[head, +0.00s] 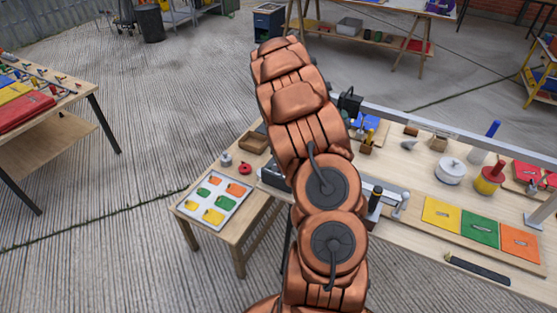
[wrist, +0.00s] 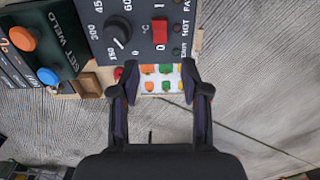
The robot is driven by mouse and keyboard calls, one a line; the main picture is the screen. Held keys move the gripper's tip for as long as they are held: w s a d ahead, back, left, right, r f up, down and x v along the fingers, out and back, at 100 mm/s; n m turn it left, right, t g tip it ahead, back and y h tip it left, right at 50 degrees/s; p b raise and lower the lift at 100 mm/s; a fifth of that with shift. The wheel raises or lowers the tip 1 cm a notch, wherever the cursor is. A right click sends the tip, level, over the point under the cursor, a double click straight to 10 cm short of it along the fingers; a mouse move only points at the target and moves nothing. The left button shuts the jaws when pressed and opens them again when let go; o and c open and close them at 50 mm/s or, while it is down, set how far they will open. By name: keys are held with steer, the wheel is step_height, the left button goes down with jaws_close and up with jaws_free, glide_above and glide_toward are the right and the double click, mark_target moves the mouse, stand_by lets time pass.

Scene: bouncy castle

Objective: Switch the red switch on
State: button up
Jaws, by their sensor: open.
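The red switch (wrist: 160,31) is a small red rocker on a dark grey control panel (wrist: 139,48) at the top of the wrist view. An "I" mark sits above it and a "0" below. I cannot tell for sure which way the rocker is tilted. My gripper (wrist: 159,75) is open and empty, its two black fingers apart below the panel's lower edge in the picture. The switch lies beyond the fingertips, between their lines, and does not look touched. In the head view I cannot make out the switch or the fingers; my copper arm covers the middle.
A round dial (wrist: 117,30) sits left of the switch. Another panel (wrist: 58,35) has an orange button (wrist: 22,38) and a blue button (wrist: 47,76). A white tray (head: 190,207) with coloured pieces lies on the wooden table, near a small red object (head: 245,168).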

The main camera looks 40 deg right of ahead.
steer(key=shift+f+p, duration=1.3)
steer(key=shift+f, duration=2.4)
jaws_close()
